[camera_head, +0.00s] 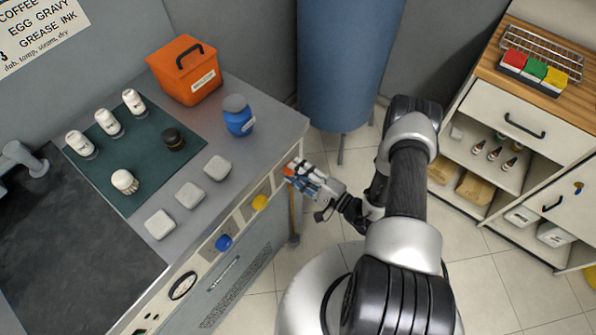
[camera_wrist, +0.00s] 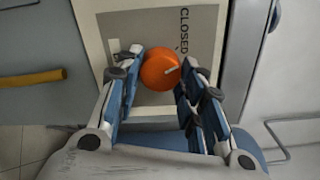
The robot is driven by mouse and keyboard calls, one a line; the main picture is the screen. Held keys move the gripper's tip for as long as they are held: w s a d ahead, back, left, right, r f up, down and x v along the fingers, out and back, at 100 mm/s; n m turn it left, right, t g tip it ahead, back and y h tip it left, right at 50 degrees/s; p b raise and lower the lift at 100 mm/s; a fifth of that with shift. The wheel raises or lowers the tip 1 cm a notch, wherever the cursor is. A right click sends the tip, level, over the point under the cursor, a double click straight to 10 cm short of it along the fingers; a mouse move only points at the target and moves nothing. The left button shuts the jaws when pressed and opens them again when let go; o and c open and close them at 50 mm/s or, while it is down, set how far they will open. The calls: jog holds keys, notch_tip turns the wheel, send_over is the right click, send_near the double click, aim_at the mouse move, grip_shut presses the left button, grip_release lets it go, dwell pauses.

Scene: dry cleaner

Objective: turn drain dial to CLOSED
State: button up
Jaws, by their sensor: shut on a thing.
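The drain dial is a round orange knob (camera_wrist: 158,72) on a grey plate in the wrist view. The word CLOSED (camera_wrist: 184,28) is printed sideways on the plate, above and right of the knob. My gripper (camera_wrist: 162,66) is shut on the dial, one finger on each side. In the head view my gripper (camera_head: 300,178) is at the right end of the counter's front panel, where only a bit of the orange dial (camera_head: 289,169) shows; the rest is hidden by the fingers.
A yellow knob (camera_head: 260,202) and a blue knob (camera_head: 224,242) sit further left on the same panel. A yellow bar (camera_wrist: 32,78) sticks out left of the plate. The counter (camera_head: 262,118) above holds bottles, blocks and an orange box (camera_head: 184,78). A blue cylinder (camera_head: 349,65) stands behind.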

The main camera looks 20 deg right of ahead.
jog(key=shift+n, duration=1.6)
jog(key=o, duration=1.1)
jog(key=shift+c, duration=0.2)
jog(key=v, duration=1.2)
jog(key=shift+r, duration=0.15)
